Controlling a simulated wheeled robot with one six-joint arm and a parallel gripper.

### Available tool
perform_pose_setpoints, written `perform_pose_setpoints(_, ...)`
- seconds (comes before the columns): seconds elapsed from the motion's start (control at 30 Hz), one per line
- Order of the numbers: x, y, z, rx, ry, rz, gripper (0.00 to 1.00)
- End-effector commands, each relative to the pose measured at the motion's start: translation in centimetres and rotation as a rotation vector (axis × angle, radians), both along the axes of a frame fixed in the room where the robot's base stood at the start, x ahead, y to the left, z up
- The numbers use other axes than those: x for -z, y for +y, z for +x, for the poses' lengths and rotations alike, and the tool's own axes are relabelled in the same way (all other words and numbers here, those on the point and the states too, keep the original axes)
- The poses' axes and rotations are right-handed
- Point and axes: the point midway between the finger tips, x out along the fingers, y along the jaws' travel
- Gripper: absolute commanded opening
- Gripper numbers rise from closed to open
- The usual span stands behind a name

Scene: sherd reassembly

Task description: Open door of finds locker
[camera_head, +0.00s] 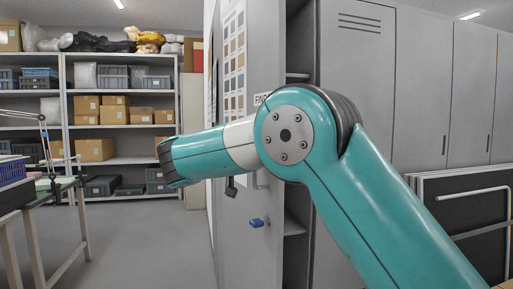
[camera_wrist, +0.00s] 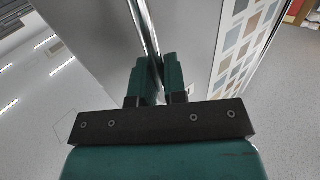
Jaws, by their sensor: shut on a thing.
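The finds locker door (camera_head: 266,50) stands partly open in the head view, with a strip of the locker's inside and its shelves (camera_head: 295,228) showing at its right. A sign on the door is partly hidden by my arm. In the wrist view, my gripper (camera_wrist: 158,72) is shut on the door handle (camera_wrist: 143,22), a shiny metal bar in front of the grey door face (camera_wrist: 190,35). My fingers are hidden in the head view.
A blue item (camera_head: 257,223) sits on the door below the handle. Closed grey lockers (camera_head: 415,90) stand at right, with dark panels (camera_head: 460,205) leaning before them. Shelving (camera_head: 120,62) with boxes is at back left, and a table (camera_head: 50,195) at left. Floor between is clear.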

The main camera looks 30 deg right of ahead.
Motion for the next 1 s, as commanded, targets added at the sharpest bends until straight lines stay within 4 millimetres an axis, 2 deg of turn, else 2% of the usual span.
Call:
perform_pose_setpoints(0.3,-0.3,-0.4,0.1,-0.002,-0.007,-0.001,0.00)
perform_pose_setpoints(0.33,-0.3,-0.4,0.1,-0.002,-0.007,-0.001,0.19)
perform_pose_setpoints(0.4,-0.2,-0.4,0.1,-0.001,-0.006,0.000,0.35)
perform_pose_setpoints(0.77,-0.1,-0.3,0.0,0.003,-0.003,0.000,0.36)
perform_pose_setpoints(1.0,0.1,0.9,-0.8,0.015,-0.004,0.000,0.36)
